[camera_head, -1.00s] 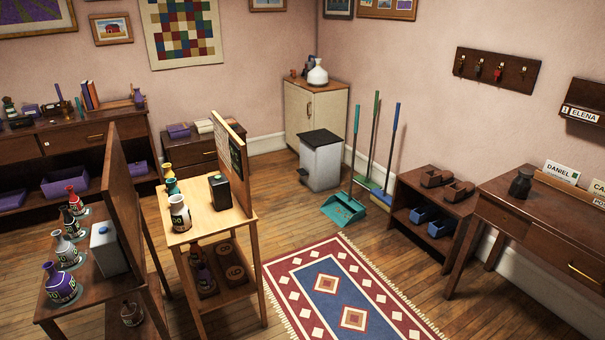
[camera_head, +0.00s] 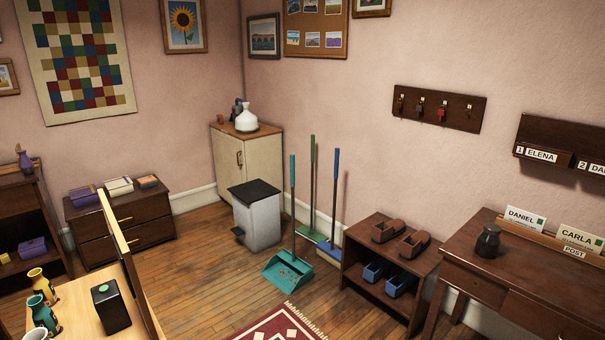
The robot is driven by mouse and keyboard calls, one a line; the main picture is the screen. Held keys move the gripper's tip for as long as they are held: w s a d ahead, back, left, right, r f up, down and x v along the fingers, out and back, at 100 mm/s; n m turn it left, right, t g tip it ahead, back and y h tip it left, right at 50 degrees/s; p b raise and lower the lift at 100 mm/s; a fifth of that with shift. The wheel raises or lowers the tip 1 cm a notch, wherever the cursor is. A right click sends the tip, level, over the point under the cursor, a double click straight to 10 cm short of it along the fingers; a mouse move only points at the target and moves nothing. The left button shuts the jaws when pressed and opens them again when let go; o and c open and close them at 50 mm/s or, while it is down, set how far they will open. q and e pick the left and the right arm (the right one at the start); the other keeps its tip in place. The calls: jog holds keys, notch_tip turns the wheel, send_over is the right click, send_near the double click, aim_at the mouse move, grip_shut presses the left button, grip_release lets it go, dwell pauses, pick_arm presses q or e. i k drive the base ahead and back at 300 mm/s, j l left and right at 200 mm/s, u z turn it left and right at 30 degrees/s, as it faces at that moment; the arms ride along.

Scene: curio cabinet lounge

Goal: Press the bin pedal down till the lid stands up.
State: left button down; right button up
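The bin (camera_head: 258,219) is a light grey box with a black lid (camera_head: 254,190). It stands on the wood floor near the back corner, in front of a cream cabinet. The lid lies flat and shut. A small dark pedal (camera_head: 238,232) sticks out at the bin's lower left side. Neither of my grippers shows in the head view, so the bin stands some way off with nothing of mine near it.
A teal dustpan (camera_head: 288,272) and upright brooms (camera_head: 333,200) stand just right of the bin. A low shoe rack (camera_head: 353,275) is further right. A table with a tall board (camera_head: 120,250) is at front left. Floor (camera_head: 215,285) before the bin is clear.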

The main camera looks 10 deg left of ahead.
aim_at(236, 229)
jog(key=i+u, duration=0.15)
jog(key=i, duration=0.45)
jog(key=i+u, duration=0.1)
jog(key=i, duration=0.55)
jog(key=i+l+u, duration=0.15)
jog(key=i, duration=0.45)
jog(key=i+l+u, duration=0.1)
jog(key=i, duration=0.5)
jog(key=i+j, duration=0.2)
jog(key=i, duration=0.25)
jog(key=i+j, duration=0.15)
jog(key=i, duration=0.3)
jog(key=i+j, duration=0.2)
jog(key=i, duration=0.3)
jog(key=i+j+u, duration=0.1)
jog(key=i, duration=0.35)
jog(key=i+j+z, duration=0.5)
jog(key=j, duration=0.3)
jog(key=i+j+z, duration=0.25)
jog(key=i+j, duration=0.1)
jog(key=j, duration=0.1)
